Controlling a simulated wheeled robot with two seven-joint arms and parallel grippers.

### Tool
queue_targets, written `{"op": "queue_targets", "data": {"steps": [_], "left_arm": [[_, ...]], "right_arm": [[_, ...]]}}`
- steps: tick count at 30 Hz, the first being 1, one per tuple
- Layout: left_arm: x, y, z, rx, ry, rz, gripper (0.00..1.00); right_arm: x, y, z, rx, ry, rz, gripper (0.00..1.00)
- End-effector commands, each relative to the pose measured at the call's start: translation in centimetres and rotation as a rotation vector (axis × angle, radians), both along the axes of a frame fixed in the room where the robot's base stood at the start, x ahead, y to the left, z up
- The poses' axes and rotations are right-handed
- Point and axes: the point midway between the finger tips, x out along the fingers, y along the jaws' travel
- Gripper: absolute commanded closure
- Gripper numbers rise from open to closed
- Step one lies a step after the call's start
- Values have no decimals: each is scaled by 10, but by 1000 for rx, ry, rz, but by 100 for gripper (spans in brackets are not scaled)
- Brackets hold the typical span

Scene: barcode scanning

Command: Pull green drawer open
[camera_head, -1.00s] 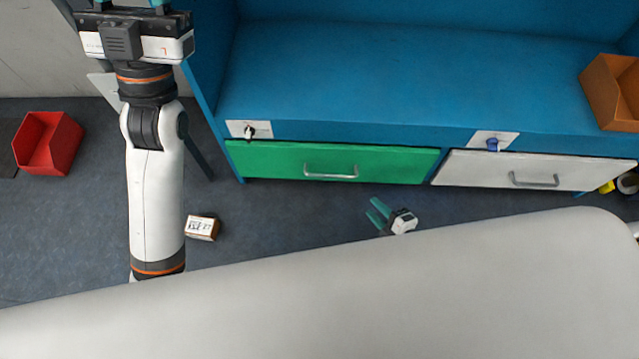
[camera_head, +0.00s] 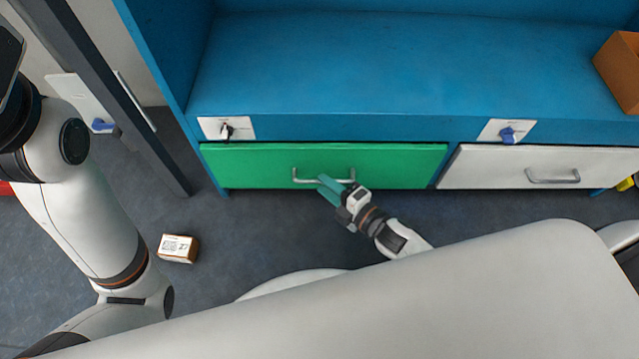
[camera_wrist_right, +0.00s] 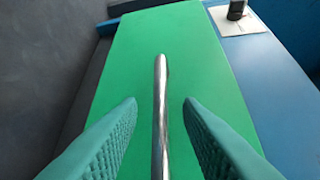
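The green drawer (camera_head: 400,165) is set in the lower left of the blue cabinet and looks closed in the head view. Its metal handle (camera_head: 306,181) is a bar on the drawer front. My right gripper (camera_head: 328,186) is at the right part of the handle. In the right wrist view its two teal fingers (camera_wrist_right: 160,105) are spread, one on each side of the handle bar (camera_wrist_right: 160,85), with a gap on both sides. The green drawer front (camera_wrist_right: 205,60) fills the middle of that view. My left arm is at the left; its gripper is out of the picture.
A white drawer (camera_head: 480,168) with its own handle is to the right. A small labelled box (camera_head: 178,248) lies on the floor. An orange-brown bin (camera_head: 622,70) stands on the cabinet. The floor before the green drawer is clear.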

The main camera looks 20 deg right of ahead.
Motion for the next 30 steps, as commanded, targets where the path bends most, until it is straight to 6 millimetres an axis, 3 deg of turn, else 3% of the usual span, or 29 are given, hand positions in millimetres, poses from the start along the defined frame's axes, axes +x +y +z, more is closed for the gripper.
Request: {"op": "queue_targets", "data": {"steps": [6,17,23,30], "left_arm": [[-10,-1,1,3,-36,3,54],[-12,-1,4,3,-41,2,54],[-12,-1,4,3,-41,2,54],[-12,-1,3,3,-40,2,54]], "right_arm": [[22,12,-5,1,0,0,67],[26,15,-4,1,2,-1,67],[26,15,-4,1,2,-1,99],[26,15,-4,1,2,-1,100]]}}
